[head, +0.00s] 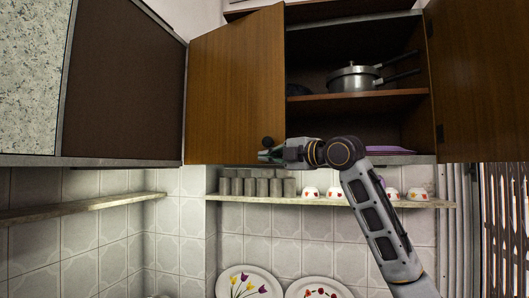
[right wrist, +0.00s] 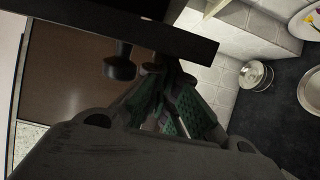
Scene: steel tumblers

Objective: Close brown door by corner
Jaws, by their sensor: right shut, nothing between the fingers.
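The brown door (head: 235,85) by the corner stands open at the left of the upper cabinet. A dark round knob (head: 268,141) sits near its lower right corner. My right gripper (head: 266,155) is shut and empty, just below the knob at the door's lower edge. Whether it touches the door I cannot tell. In the right wrist view the shut fingers (right wrist: 178,108) with green pads are beside a dark knob (right wrist: 120,66), under a dark bar-like edge. My left gripper is out of view.
The open cabinet holds a steel pot (head: 354,78) on its shelf (head: 360,98). Another brown door (head: 478,80) stands open at the right. A wall shelf (head: 330,200) below carries several steel tumblers (head: 262,187) and patterned cups. A dark cabinet (head: 122,80) is at the left.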

